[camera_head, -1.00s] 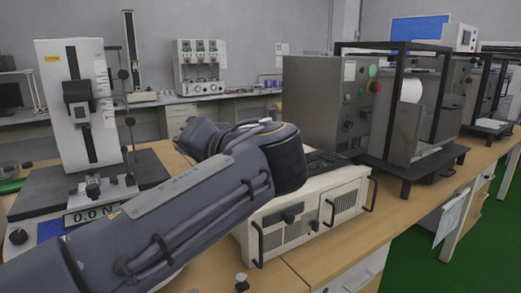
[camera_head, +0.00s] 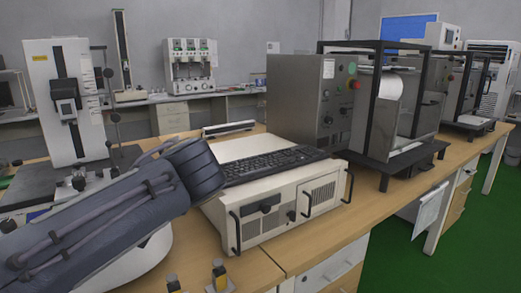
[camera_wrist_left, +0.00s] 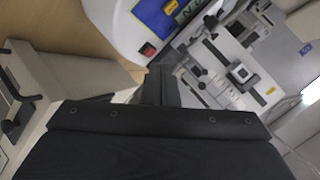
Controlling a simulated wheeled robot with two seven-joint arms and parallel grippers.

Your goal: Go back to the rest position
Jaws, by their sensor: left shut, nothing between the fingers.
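My left arm comes in from the left in the head view and ends in a dark rounded joint over the left part of the bench. The gripper itself does not show in that view. In the left wrist view my left gripper (camera_wrist_left: 160,85) is shut, with its dark fingers together and nothing held. It points toward the base of the force test stand (camera_head: 62,105), whose display and red switch (camera_wrist_left: 148,50) show near the fingertips. My right gripper is in neither view.
A white instrument case (camera_head: 275,207) with a black keyboard (camera_head: 270,163) on it stands right of my arm. A grey tester (camera_head: 305,105) with a black frame stands behind it. Green floor lies at right.

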